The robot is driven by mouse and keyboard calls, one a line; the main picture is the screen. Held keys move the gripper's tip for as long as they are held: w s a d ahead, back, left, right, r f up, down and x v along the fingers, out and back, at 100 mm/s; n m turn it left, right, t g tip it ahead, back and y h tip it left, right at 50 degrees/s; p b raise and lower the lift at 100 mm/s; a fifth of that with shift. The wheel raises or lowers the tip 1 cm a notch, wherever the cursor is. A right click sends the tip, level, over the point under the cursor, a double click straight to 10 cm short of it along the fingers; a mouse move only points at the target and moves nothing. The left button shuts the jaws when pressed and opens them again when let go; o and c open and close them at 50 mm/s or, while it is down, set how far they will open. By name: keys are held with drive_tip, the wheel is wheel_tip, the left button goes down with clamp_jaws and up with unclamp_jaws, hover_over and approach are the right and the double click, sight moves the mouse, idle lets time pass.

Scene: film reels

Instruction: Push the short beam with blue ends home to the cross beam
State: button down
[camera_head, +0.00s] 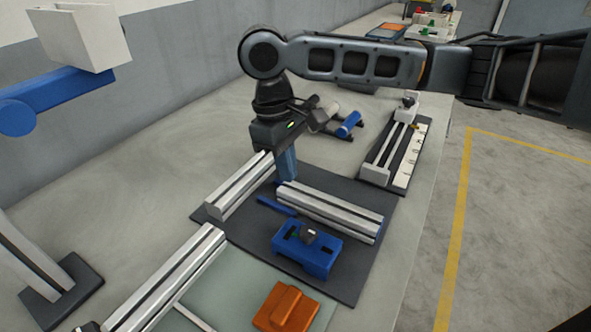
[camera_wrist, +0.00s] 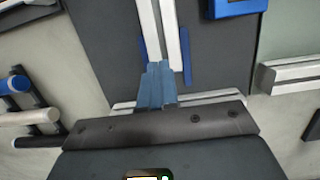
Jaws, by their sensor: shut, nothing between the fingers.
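The short beam (camera_head: 330,212) is a grooved silver profile lying on a dark mat (camera_head: 345,290). It also shows in the wrist view (camera_wrist: 171,25), running up from my fingertips. Blue strips (camera_head: 274,205) flank its near part in the wrist view (camera_wrist: 187,58); I cannot make out blue end faces. The cross beam (camera_head: 238,188) is another silver profile at the mat's left edge, crosswise to the short beam, with dark mat visible between them. My gripper (camera_head: 287,176) is shut and empty. Its blue fingers (camera_wrist: 157,82) point down by the short beam's left end and hide part of it.
A blue block fixture (camera_head: 306,252) stands in front of the short beam. An orange block (camera_head: 287,307) lies on a pale plate at the front. Another silver beam (camera_head: 165,280) is at front left. A rail fixture (camera_head: 395,150) stands behind right.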

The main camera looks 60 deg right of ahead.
sight(336, 203)
drive_tip(key=s+p, duration=0.1)
drive_tip(key=s, duration=0.8)
drive_tip(key=shift+s+d, duration=0.15)
drive_tip(key=shift+s, duration=0.45)
drive_tip(key=shift+f, duration=0.85)
drive_tip(key=shift+f, duration=0.1)
drive_tip(key=shift+w, duration=0.15)
